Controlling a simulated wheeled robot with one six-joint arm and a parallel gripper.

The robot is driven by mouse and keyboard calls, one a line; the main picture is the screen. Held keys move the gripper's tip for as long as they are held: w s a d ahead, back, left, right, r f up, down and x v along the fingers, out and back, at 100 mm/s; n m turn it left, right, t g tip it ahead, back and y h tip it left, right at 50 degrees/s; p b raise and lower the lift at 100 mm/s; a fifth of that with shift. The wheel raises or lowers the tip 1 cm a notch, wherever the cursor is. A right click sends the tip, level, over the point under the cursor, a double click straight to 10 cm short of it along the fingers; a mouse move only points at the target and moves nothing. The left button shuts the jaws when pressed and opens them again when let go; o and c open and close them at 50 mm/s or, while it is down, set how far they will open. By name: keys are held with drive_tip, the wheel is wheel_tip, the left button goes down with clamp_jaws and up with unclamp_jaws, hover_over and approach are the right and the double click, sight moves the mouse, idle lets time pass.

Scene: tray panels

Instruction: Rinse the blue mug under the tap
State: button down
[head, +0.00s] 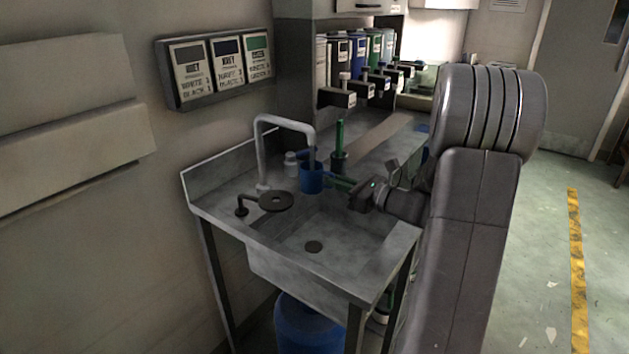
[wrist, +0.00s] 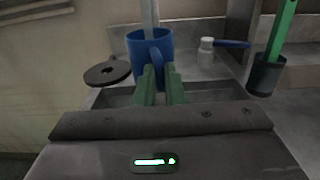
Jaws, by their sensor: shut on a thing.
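The blue mug (head: 312,178) is upright under the end of the grey tap (head: 282,122), above the sink basin. In the wrist view the blue mug (wrist: 150,56) shows its handle toward me, and the tap spout (wrist: 150,16) comes down at its mouth. My gripper (head: 340,183) reaches in from the right; its green fingers (wrist: 158,84) are shut on the mug's handle. The sink (head: 290,252) has a dark drain in its floor. I cannot see any water running, and the mug's inside is hidden.
A dark round disc (head: 276,201) on a short arm stands left of the basin. Behind the mug are a white bottle (head: 291,163) and a dark cup (head: 339,163) holding a green stick. A blue bin (head: 303,325) is under the sink.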

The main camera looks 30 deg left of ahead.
drive_tip(key=d, duration=0.9)
drive_tip(key=shift+s+p, duration=0.35)
drive_tip(key=shift+s, duration=0.05)
idle(0.9)
drive_tip(key=d+r+p, duration=0.5)
drive_tip(key=r, duration=0.1)
drive_tip(key=shift+s+p, duration=0.15)
drive_tip(key=shift+p, duration=0.25)
idle(0.6)
